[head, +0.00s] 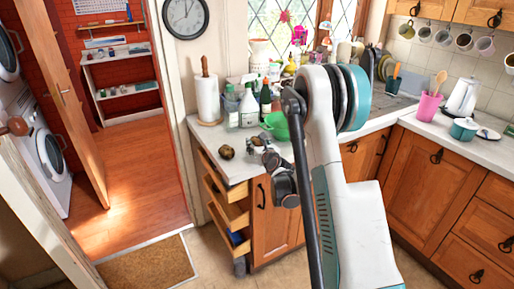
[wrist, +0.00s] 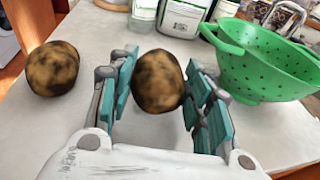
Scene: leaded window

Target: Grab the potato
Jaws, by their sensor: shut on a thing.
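Two brown, mottled potatoes show in the wrist view. One potato (wrist: 158,80) is between the teal-padded fingers of my gripper (wrist: 160,88), which is shut on it. The other potato (wrist: 52,68) rests on the white counter to the left, outside the fingers and apart from them. In the head view this left potato (head: 226,152) lies near the counter's left end, and my gripper (head: 262,148) is just to its right over the counter. The held potato is hard to make out there. Whether it touches the counter is unclear.
A green colander (wrist: 268,65) stands close to the right of my gripper. Bottles (head: 249,106) and a paper towel roll (head: 207,97) stand behind. Open drawers (head: 229,213) jut out below the counter's left end. The counter front (wrist: 75,120) left of my gripper is bare.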

